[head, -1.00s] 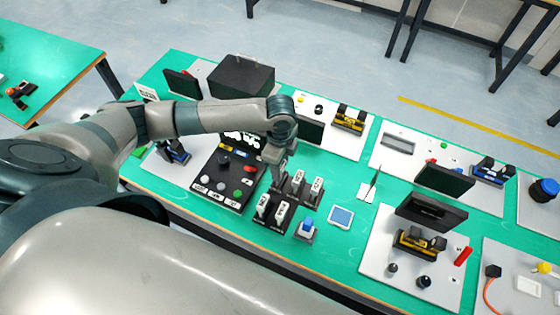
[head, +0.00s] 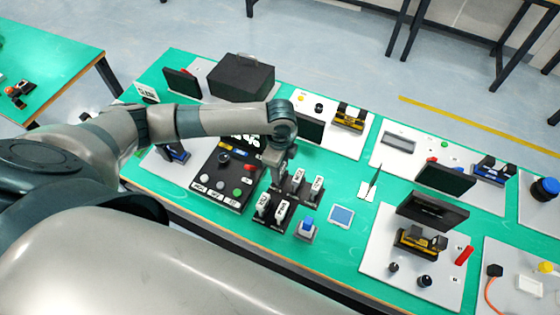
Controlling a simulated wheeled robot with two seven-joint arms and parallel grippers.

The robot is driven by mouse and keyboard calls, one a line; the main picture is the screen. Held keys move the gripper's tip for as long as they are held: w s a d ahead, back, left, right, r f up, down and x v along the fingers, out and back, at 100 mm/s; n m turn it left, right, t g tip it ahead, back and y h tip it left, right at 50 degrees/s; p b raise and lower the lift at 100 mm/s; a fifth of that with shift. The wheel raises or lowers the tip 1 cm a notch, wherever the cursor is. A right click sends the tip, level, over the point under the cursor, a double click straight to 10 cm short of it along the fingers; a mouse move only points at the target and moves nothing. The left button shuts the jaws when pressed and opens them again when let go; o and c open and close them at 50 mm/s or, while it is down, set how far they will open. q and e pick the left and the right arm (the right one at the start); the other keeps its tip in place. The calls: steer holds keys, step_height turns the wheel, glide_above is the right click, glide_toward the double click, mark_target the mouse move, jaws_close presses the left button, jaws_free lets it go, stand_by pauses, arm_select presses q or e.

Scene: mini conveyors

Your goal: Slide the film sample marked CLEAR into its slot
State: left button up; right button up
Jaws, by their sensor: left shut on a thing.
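My left gripper (head: 277,178) points down at the left back edge of a black rack of white-labelled samples. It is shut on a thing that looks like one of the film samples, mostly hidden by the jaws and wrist. Other samples stand upright in the rack: a back pair (head: 297,176) and (head: 317,184), and a front pair (head: 263,204) and (head: 282,212). Their labels are too small to read, so I cannot tell which is CLEAR. I cannot make out the matching slot. My right gripper is not in view.
A black panel with coloured buttons (head: 228,187) lies just left of the rack. A blue-topped block (head: 306,228) and a small blue-screened device (head: 341,216) stand to its right. Boards with black screens (head: 433,212) are further right.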

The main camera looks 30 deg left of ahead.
arm_select(q)
steer(key=o, duration=1.1)
steer(key=shift+r, duration=0.15)
steer(key=shift+r+b, duration=0.3)
steer(key=shift+r, duration=0.25)
step_height(320, 180, up, 16)
steer(key=b, duration=0.4)
